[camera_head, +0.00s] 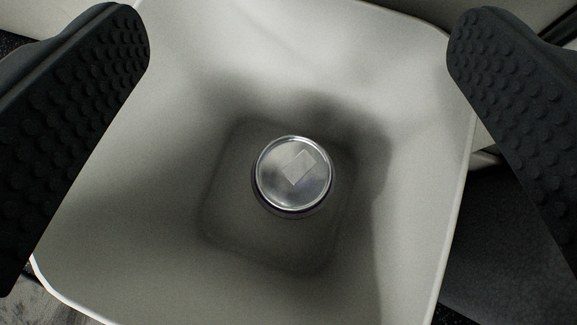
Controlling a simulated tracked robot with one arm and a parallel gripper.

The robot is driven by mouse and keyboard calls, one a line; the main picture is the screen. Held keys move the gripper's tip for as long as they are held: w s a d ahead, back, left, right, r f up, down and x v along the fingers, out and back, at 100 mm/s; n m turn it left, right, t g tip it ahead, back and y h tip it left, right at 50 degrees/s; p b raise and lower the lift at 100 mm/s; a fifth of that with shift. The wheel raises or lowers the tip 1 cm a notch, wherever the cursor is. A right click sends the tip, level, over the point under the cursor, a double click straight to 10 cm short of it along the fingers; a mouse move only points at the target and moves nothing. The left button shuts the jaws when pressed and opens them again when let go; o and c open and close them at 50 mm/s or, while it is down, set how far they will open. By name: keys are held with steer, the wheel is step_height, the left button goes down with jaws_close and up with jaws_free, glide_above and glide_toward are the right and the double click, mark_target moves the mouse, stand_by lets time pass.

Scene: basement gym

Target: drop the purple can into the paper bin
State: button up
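The paper bin (150,215) is white and square with rounded corners, and I look straight down into it. A can (295,173) is inside the bin, over its floor, with its shiny silver end facing me. The can's side is almost wholly hidden, so its purple colour does not show clearly. I cannot tell whether it rests on the floor or is still dropping. My gripper (298,45) is wide open above the bin, with one black studded finger at each side of the view. Nothing is between the fingers, and they are apart from the can.
A dark surface (505,245) lies outside the bin at the lower right. A patch of greyish floor (45,308) shows at the lower left. The bin walls fill most of the view.

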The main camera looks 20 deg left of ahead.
steer(key=shift+s, duration=0.1)
steer(key=p+v, duration=0.2)
steer(key=v, duration=1.1)
steer(key=shift+s+p, duration=0.3)
steer(key=shift+p, duration=0.05)
